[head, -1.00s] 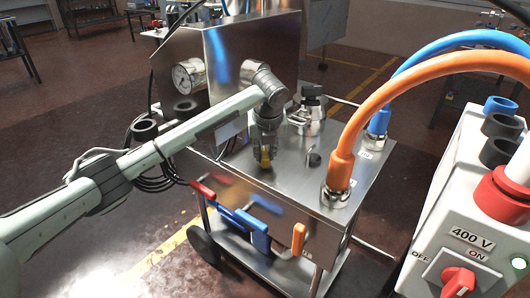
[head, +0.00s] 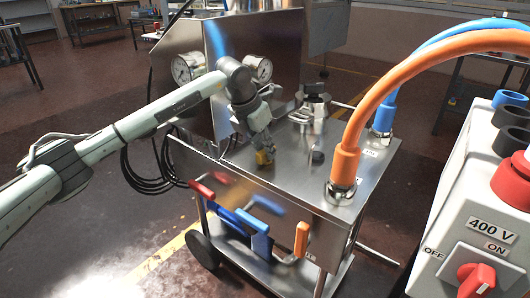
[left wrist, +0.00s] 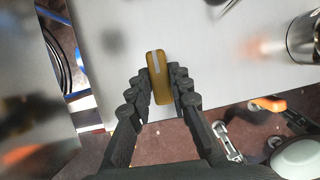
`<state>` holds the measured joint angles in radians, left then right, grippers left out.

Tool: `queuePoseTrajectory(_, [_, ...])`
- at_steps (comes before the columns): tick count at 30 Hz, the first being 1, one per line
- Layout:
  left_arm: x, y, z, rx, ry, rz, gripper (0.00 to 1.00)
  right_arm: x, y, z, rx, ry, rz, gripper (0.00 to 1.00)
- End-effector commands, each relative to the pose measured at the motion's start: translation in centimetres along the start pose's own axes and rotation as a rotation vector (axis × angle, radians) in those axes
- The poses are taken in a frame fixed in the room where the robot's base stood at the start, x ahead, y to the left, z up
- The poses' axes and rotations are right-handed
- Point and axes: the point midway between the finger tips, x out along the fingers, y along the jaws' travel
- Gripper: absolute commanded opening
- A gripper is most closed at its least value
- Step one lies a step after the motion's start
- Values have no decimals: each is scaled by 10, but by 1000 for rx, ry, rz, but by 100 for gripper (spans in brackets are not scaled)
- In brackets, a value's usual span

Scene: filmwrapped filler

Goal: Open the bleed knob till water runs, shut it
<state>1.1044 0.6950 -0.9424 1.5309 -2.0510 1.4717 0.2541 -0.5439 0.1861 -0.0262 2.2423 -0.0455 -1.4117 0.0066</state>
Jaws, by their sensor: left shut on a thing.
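The bleed knob (left wrist: 161,80) is a small brass-yellow bar with a pale stripe on its upper half. In the left wrist view it stands nearly lengthwise between the two black fingers of my left gripper (left wrist: 160,88), which is shut on it. In the head view, the knob's yellow (head: 265,157) shows just under the left gripper (head: 262,148), above the steel top of the cart (head: 285,172). The fingers hide part of the knob there. No running water shows in either view. My right gripper is not in view.
Two gauges (head: 187,69) sit on the steel housing behind my left arm. Blue and orange hoses (head: 400,78) arch over the cart's right side. Red, blue and orange lever handles (head: 302,239) line its front edge. A 400 V switch box (head: 465,205) stands close at right.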

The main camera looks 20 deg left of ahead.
Motion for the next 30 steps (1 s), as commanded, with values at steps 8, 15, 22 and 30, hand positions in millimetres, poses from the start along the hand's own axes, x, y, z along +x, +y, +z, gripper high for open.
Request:
queuePoseTrajectory(8, [0,2,1,239,-2,-99,0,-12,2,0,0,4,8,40])
queuePoseTrajectory(15, [0,3,2,422,-1,-175,0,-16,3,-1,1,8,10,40])
queuePoseTrajectory(22, [0,4,2,547,-1,-226,0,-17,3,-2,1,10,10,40])
queuePoseTrajectory(30, [0,4,2,620,-1,-255,0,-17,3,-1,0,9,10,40])
